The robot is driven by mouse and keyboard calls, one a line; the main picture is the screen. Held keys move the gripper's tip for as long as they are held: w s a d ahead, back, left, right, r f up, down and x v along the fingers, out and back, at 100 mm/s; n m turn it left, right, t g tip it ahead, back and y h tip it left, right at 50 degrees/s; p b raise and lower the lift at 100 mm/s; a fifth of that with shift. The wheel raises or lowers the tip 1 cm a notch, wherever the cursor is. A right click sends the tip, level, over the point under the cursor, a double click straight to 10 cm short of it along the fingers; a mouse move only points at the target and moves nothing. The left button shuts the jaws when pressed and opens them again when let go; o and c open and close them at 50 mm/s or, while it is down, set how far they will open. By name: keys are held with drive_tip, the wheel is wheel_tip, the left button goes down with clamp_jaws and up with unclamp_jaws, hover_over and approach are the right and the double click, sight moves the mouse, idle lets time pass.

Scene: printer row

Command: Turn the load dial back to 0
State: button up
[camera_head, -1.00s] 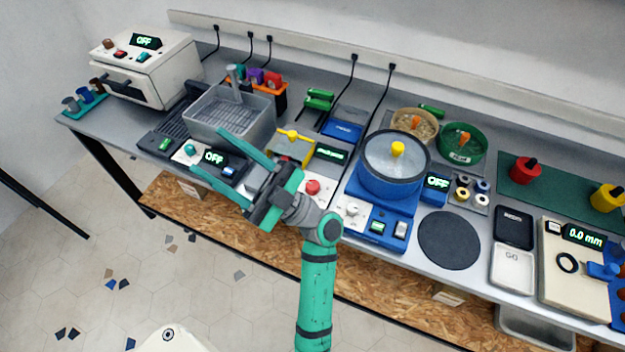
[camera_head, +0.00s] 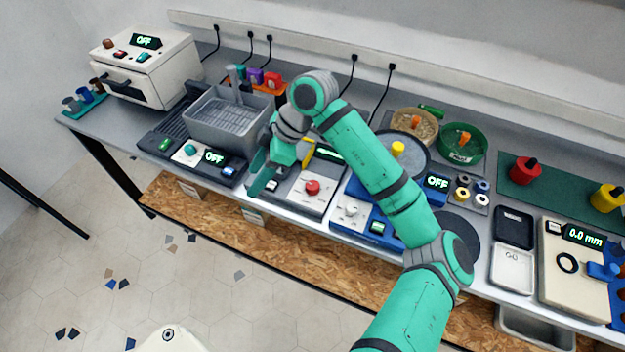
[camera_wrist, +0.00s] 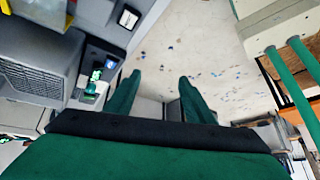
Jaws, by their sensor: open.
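Several dials show in the head view, and I cannot tell which is the load dial. A red knob (camera_head: 312,187) stands on the grey-white middle unit (camera_head: 307,202) with a small green-lit display (camera_head: 329,154). A white dial (camera_head: 351,209) is on the front of the blue unit, and a teal knob (camera_head: 190,149) is on the sink unit beside an OFF display (camera_head: 214,157). Dial settings are too small to read. My gripper (camera_head: 258,172) is open and empty, left of the red knob, over the front of the bench. In the wrist view its fingers (camera_wrist: 159,80) are apart, with floor between and beyond them.
My arm crosses above the blue unit with its pot (camera_head: 412,147) and hides part of it. A grey sink (camera_head: 230,122) stands left of my gripper. Open floor (camera_head: 215,290) lies in front of the bench.

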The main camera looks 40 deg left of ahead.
sight(313, 184)
drive_tip(key=w+d+r+m+t+h, duration=0.2)
drive_tip(key=w+d+m+t+h, duration=0.4)
drive_tip(key=w, duration=0.6)
drive_tip(key=shift+n+g+y, duration=0.5)
drive_tip(key=shift+n+y, duration=0.3)
drive_tip(key=f, duration=0.3)
drive_tip(key=d+f, duration=0.1)
drive_tip(key=f, duration=0.7)
drive_tip(key=shift+s+d+f, duration=0.1)
drive_tip(key=shift+d, duration=0.1)
drive_tip(key=shift+c, duration=0.7)
drive_tip(key=c, duration=0.9)
